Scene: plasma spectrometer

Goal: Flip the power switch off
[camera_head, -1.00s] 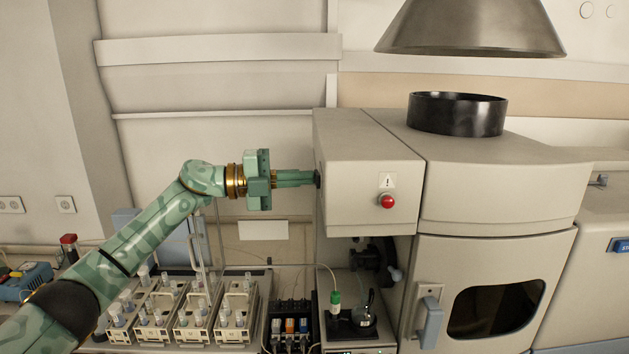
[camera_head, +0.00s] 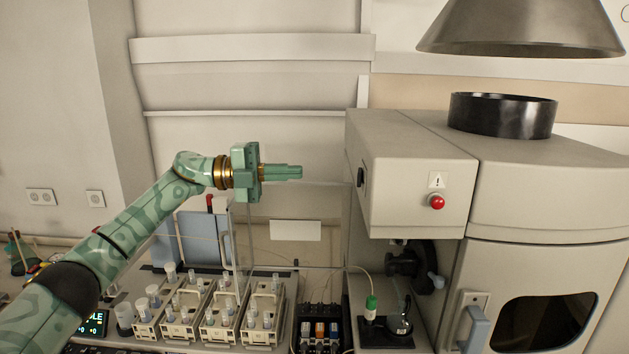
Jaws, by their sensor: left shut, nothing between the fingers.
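The spectrometer (camera_head: 415,195) is a large beige machine on the right. The power switch (camera_head: 361,178) is a small black rocker on the left side wall of its upper box; its exact position is too small to tell. My left gripper (camera_head: 300,172) is shut and empty. It points right toward that wall, level with the switch and clearly apart from it. My right gripper is not in view.
A red button (camera_head: 437,202) sits under a warning label on the box front. Racks of vials (camera_head: 215,315) stand below my left arm. A green-capped bottle (camera_head: 371,308) and a flask (camera_head: 399,325) stand under the box. A metal hood (camera_head: 535,28) hangs above.

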